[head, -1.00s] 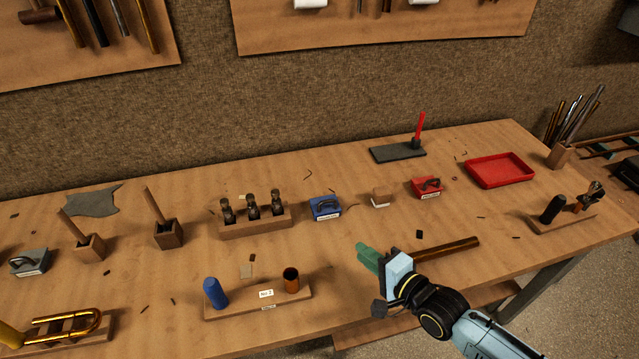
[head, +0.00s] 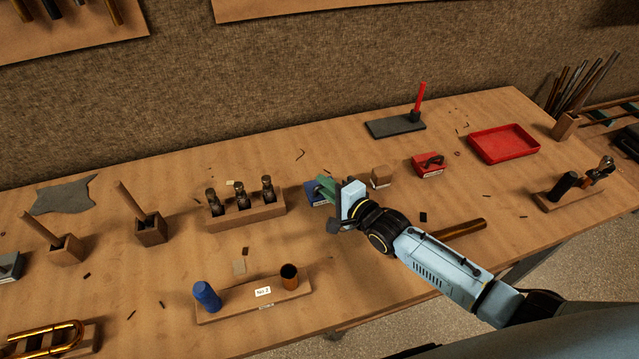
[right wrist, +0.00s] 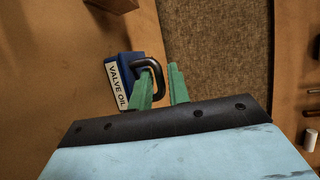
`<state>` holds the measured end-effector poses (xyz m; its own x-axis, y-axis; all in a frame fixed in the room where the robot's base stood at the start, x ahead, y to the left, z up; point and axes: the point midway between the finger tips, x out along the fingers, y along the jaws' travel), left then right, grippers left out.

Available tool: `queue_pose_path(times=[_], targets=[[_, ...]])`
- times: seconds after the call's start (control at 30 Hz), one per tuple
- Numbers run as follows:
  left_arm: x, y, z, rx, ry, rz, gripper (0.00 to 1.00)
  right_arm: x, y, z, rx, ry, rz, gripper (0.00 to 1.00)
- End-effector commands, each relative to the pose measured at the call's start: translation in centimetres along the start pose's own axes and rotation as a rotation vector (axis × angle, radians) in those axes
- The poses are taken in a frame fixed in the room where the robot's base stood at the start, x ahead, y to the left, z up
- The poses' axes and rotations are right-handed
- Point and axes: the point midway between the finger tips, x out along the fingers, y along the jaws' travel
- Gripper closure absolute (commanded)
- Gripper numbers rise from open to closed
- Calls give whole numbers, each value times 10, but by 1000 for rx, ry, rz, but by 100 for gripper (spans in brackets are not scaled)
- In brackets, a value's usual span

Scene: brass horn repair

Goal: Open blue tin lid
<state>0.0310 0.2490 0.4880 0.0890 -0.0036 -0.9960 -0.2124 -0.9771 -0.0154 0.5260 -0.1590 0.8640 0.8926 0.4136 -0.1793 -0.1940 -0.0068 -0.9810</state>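The blue tin (head: 312,189) stands on the bench right of the wooden bottle rack, partly hidden behind my right gripper (head: 326,184). In the right wrist view, the blue tin (right wrist: 122,62) shows a white "VALVE OIL" label and a dark looped handle (right wrist: 158,68) on its lid. The lid looks closed. My right gripper's green fingers (right wrist: 162,80) are apart, with the handle's outer bend between or just beyond their tips; I cannot tell whether they touch it. My left gripper is not in view.
The wooden rack (head: 246,210) with dark bottles stands close left of the tin. A brass tube (head: 462,230) lies near my right arm. A red tray (head: 503,145) is farther right.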

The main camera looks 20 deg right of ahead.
Motion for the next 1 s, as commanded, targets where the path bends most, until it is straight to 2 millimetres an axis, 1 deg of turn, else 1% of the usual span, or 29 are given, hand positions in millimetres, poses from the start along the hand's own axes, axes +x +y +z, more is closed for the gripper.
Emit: queue_pose_path(times=[0.03, 0.1, 0.2, 0.3, 0.53, 0.57, 0.6, 0.7, 1.0], targets=[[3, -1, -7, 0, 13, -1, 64, 8, 1, 0, 0, 0, -1, 82], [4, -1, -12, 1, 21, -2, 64, 16, 1, 0, 1, 0, -1, 82], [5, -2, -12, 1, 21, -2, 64, 23, 0, 0, 0, 0, 0, 82], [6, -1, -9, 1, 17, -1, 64, 26, 0, 0, 0, 0, 0, 82], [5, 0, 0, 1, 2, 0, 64, 26, 0, 0, 0, 0, 0, 82], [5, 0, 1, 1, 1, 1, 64, 26, 0, 0, 0, 0, 0, 83], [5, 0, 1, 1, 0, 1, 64, 26, 0, 0, 0, 0, 0, 89], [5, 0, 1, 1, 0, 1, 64, 26, 0, 0, 0, 0, 0, 100], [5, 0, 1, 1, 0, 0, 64, 26, 0, 0, 1, 0, 1, 100]])
